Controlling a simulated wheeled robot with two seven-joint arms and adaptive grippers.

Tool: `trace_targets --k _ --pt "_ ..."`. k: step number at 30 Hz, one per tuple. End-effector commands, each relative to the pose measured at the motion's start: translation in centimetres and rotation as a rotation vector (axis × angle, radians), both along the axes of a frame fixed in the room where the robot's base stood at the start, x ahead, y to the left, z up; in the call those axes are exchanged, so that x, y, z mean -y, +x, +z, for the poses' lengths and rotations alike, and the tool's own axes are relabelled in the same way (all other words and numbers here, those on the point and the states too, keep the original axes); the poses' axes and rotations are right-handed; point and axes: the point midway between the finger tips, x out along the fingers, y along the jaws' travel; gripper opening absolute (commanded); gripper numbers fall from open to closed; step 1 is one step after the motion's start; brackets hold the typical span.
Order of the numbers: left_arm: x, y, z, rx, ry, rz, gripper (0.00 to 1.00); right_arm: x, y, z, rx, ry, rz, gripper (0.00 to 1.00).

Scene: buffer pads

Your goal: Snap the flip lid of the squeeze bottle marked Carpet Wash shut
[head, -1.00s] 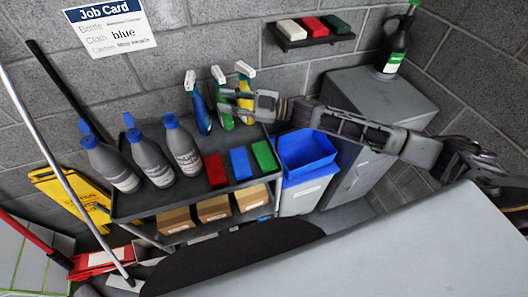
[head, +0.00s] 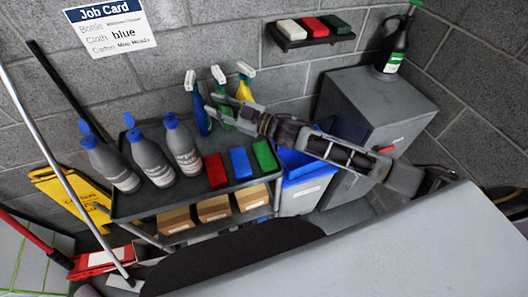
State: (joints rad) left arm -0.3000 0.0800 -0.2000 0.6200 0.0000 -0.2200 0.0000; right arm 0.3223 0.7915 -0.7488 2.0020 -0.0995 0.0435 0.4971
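Three grey squeeze bottles with blue caps stand upright at the left of the cart's top: a left one (head: 113,166), a middle one (head: 151,160) and a right one (head: 183,149). Their label print is too small to tell which is Carpet Wash. Blue lid flaps appear raised on the left (head: 86,128) and middle (head: 129,120) bottles; the right bottle's lid (head: 171,120) is hard to judge. My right gripper (head: 209,101) is open and empty, fingers pointing left, in front of the spray bottles and right of the squeeze bottles. My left gripper is out of view.
Spray bottles, blue (head: 196,100), green (head: 220,85) and yellow (head: 244,88), stand behind my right gripper. Red (head: 216,170), blue (head: 240,162) and green (head: 264,156) blocks lie on the cart (head: 150,206). A blue bin (head: 300,165) and a grey cabinet (head: 380,90) stand right.

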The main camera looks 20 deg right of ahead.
Motion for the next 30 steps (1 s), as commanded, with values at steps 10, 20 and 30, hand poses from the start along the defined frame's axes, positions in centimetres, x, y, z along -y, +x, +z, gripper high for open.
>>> trace_targets --k 10,20,30 --pt "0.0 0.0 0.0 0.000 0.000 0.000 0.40 0.0 0.0 -1.0 -0.069 0.004 -0.105 0.26" --pt "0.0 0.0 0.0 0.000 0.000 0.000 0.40 0.5 -0.2 -2.3 -0.144 -0.001 -0.203 0.26" --pt "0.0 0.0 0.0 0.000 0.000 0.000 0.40 1.5 -0.6 -3.8 -0.232 -0.015 -0.301 0.26"
